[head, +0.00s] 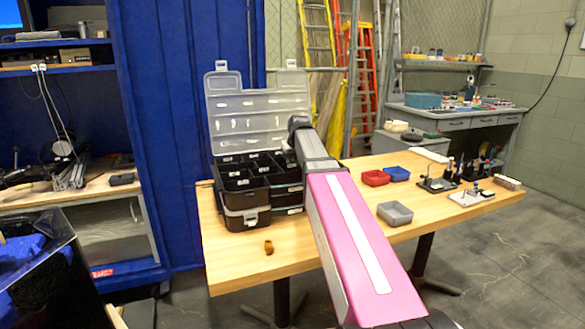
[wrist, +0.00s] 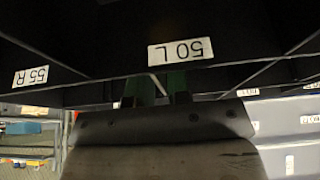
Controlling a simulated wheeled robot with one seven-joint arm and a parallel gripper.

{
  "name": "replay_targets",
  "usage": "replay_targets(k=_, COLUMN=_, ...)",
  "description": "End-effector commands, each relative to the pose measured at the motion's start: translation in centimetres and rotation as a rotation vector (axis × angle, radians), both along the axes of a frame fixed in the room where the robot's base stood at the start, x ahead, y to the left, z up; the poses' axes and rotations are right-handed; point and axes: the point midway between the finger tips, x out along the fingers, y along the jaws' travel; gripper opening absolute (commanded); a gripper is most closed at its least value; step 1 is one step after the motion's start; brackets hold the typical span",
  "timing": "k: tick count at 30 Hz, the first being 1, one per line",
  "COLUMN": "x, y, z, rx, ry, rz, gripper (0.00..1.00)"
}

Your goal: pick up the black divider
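An organizer box (head: 246,217) with black compartments stands at the left of the wooden table, its clear lid raised behind it. Black dividers (head: 240,183) part its bins; I cannot tell which one is the task's divider. In the head view my arm reaches to the box and hides its right side and my gripper's fingers. In the wrist view my gripper (wrist: 159,88) has two greenish fingers with a small gap, close against dark box walls. A label reading "50 L" (wrist: 181,51) appears upside down just above them. Whether a divider lies between the fingers is unclear.
A red bin (head: 375,178), a blue bin (head: 397,174) and a grey bin (head: 395,213) sit right of my arm. A small brown object (head: 268,247) lies in front of the box. Small tools stand at the table's right end. The front left of the table is mostly clear.

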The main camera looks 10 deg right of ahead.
Motion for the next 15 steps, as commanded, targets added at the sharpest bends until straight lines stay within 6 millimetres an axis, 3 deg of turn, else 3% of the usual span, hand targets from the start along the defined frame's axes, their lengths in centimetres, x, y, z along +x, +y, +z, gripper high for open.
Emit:
replay_targets(k=5, x=0.02, y=0.0, z=-0.09, rx=0.0, ry=0.0, rz=0.0, gripper=0.17)
replay_targets(k=8, x=0.01, y=0.0, z=-0.08, rx=0.0, ry=0.0, rz=0.0, gripper=0.0)
replay_targets(k=15, x=0.01, y=0.0, z=-0.07, rx=0.0, ry=0.0, rz=0.0, gripper=0.0)
